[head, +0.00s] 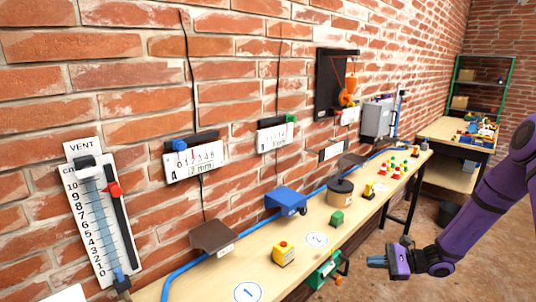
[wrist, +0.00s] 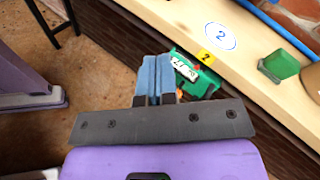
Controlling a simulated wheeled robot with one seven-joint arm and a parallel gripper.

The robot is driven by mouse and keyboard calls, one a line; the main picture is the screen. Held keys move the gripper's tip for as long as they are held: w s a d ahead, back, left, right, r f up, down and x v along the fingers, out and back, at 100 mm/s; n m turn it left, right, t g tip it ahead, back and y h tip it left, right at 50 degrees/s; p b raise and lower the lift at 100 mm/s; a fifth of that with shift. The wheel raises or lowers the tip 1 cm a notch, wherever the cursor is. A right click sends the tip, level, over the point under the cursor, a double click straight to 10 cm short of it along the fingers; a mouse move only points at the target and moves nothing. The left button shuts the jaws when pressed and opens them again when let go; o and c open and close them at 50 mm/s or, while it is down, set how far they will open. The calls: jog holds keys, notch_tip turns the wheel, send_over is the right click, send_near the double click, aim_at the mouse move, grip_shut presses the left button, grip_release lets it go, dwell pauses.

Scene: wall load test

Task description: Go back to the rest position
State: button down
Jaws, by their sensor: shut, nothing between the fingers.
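My gripper (head: 377,261) is at the lower right in the head view, at the end of my purple arm. It hangs over the floor, in front of the long bench. In the wrist view its blue fingers (wrist: 157,78) lie together, shut, with nothing between them. A green box with a white label (wrist: 190,75) on the bench's front side shows just beyond the fingertips; I cannot tell the gap. The same green box shows under the bench edge in the head view (head: 322,272).
The long wooden bench (head: 208,279) runs along the brick wall. On it stand a yellow box with a red button (head: 284,254), a green block (head: 337,218), a blue device (head: 287,200) and a round brown container (head: 340,192). A second table (head: 452,134) and a green-framed shelf (head: 478,82) stand at the back right.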

jog(key=s+a+r+n+g+h, duration=0.2)
jog(key=s+r+n+h, duration=0.3)
jog(key=r, duration=0.7)
jog(key=s+a+r+n+g+h, duration=0.3)
jog(key=s+r+n, duration=0.35)
jog(key=r, duration=0.65)
jog(key=s+d+r+n+t+h, duration=0.1)
jog(key=s+r+n+t+h, duration=0.1)
jog(key=s+r, duration=0.4)
jog(key=s+d+r+n+t+h, duration=0.2)
jog(key=s+r+t+h, duration=0.2)
jog(key=s, duration=1)
notch_tip(320, 180, up, 4)
jog(key=shift+f+h, duration=0.2)
jog(key=shift+h, duration=0.3)
